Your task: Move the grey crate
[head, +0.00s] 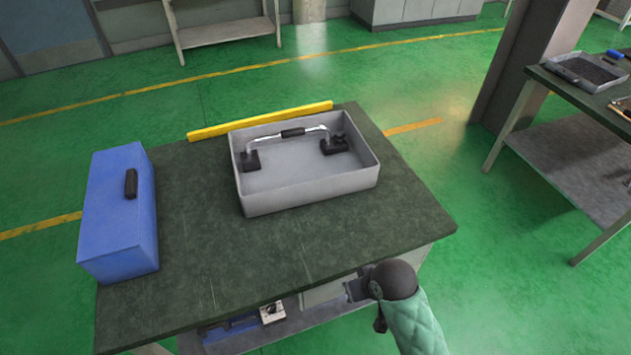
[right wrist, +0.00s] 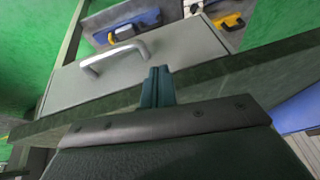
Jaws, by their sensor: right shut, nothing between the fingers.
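The grey crate (head: 310,195) is a shallow open tray standing on the dark green tabletop. A curved metal bar (head: 292,133) with a black grip and black end blocks lies inside it. My right gripper (head: 357,289) is at the front edge of the table, lower and nearer than the crate and well apart from it. In the right wrist view its fingers (right wrist: 157,80) are shut together with nothing between them, by the table edge and a drawer front. The crate is not seen in the right wrist view. My left gripper is not in view.
A blue box (head: 120,215) with a black handle stands at the table's left end. A yellow bar (head: 260,121) runs along the back edge. A grey drawer (right wrist: 120,75) with a metal handle is below the tabletop. The tabletop (head: 300,255) before the crate is clear.

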